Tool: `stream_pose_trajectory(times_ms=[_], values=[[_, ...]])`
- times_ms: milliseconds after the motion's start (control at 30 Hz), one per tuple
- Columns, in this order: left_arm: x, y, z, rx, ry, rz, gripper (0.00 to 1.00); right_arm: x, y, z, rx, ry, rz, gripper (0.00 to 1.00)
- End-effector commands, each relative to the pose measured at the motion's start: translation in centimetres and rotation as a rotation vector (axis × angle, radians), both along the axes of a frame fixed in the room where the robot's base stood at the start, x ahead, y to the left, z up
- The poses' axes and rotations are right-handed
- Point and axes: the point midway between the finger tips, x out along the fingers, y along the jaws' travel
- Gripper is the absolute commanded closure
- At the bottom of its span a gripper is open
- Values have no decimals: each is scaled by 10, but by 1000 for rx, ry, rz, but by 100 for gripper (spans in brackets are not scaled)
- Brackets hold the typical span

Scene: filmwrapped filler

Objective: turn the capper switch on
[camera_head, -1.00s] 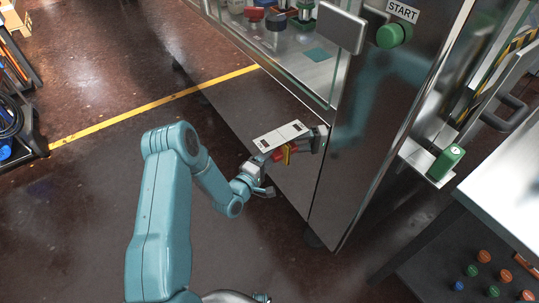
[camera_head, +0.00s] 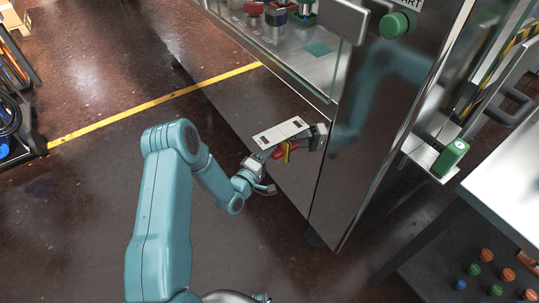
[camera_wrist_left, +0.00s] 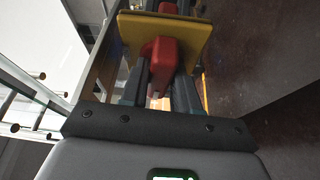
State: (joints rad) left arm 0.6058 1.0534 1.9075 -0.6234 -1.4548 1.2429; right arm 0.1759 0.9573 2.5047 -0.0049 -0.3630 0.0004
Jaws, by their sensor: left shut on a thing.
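The capper switch has a red handle (camera_wrist_left: 163,62) on a yellow plate (camera_wrist_left: 192,30), seen close up in the left wrist view. In the head view the switch's yellow plate (camera_head: 288,150) is small, beside a grey box on the low side of the machine. My left gripper (camera_head: 281,152) is shut on the red handle. In the left wrist view its dark fingers (camera_wrist_left: 162,82) lie on either side of the handle. The handle's exact angle is hard to tell. My right gripper is out of view.
The glass-fronted machine (camera_head: 375,120) stands right of my left arm, with a green button (camera_head: 393,25) on its steel face. A steel table (camera_head: 510,185) is at the right.

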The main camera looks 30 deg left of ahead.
Motion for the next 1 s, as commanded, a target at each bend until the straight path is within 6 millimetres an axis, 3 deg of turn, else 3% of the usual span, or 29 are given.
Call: stream_pose_trajectory(times_ms=[33, 200, 1000], values=[[0, 1, -6, 28, -14, 1, 100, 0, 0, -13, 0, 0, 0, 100], [0, 1, -10, 155, -66, 2, 100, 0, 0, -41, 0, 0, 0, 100], [1, 4, -14, 860, -359, 4, 100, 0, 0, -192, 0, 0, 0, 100]])
